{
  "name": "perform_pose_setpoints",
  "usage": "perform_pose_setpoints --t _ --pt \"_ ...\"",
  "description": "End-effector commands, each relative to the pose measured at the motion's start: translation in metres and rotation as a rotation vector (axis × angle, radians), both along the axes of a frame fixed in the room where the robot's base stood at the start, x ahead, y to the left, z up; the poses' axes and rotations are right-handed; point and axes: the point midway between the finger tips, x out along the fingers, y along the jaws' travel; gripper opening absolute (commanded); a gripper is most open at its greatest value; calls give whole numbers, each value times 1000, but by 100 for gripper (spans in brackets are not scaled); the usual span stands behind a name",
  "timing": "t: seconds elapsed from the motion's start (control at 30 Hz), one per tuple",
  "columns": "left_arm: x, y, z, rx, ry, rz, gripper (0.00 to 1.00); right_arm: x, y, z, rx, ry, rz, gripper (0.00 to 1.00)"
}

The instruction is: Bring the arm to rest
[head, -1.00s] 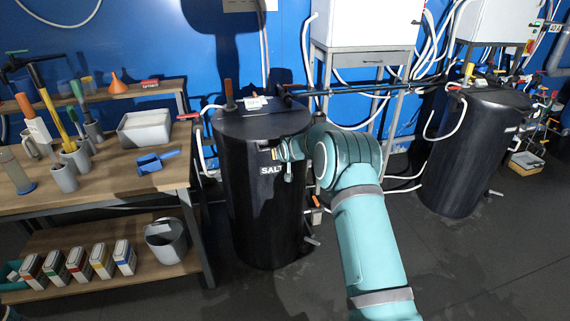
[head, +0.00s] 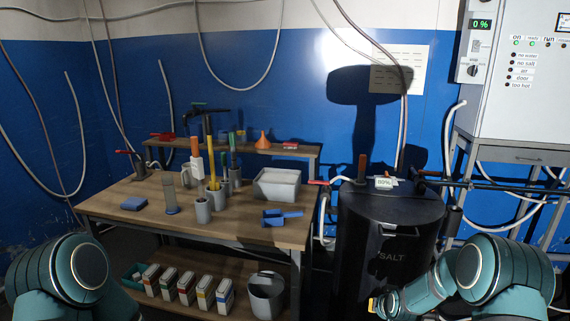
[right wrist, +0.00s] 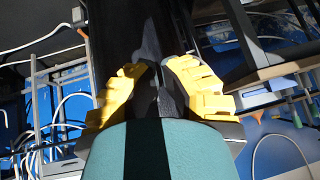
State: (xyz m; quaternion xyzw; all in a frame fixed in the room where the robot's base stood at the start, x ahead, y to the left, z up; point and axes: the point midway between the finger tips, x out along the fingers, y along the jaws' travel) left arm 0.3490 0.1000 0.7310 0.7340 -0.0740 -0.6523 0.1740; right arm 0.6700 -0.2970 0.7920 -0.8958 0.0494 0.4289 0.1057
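My right arm (head: 500,270) is folded at the lower right of the head view. My right gripper (right wrist: 158,66) shows in the right wrist view as two yellow fingers whose tips come close together; it looks shut, with nothing seen held. In the head view only a bit of yellow shows at the end of this arm, low in front of the black SALT tank (head: 388,225). I cannot tell the gap to the tank. My left arm (head: 65,275) shows as a teal joint at the lower left; its gripper is out of view.
A wooden workbench (head: 245,232) with cups, tools, a white tub (head: 277,184) and a blue scoop (head: 281,216) stands at the left. Boxes and a grey bucket (head: 266,296) sit on its lower shelf. A white control cabinet (head: 525,95) stands at the right, with pipes below.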

Motion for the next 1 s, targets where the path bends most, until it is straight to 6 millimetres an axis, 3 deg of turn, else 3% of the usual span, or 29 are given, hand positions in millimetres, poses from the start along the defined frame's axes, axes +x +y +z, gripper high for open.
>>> perform_pose_setpoints --t 0.1,0.23,0.4,0.53,0.7,1.0 --pt "0 0 0 0 0 0 44 -60 52 -34 81 111 38 0" --pt "0 0 0 0 0 0 44 -131 103 -58 154 227 81 0" --pt "0 0 0 0 0 0 44 -226 158 -68 232 373 138 0" --pt "0 0 0 0 0 0 44 -282 182 -66 268 456 172 0" --pt "0 0 0 0 0 0 44 -318 195 -62 288 508 195 0" --pt "0 0 0 0 0 0 44 -321 196 -61 289 512 197 0"
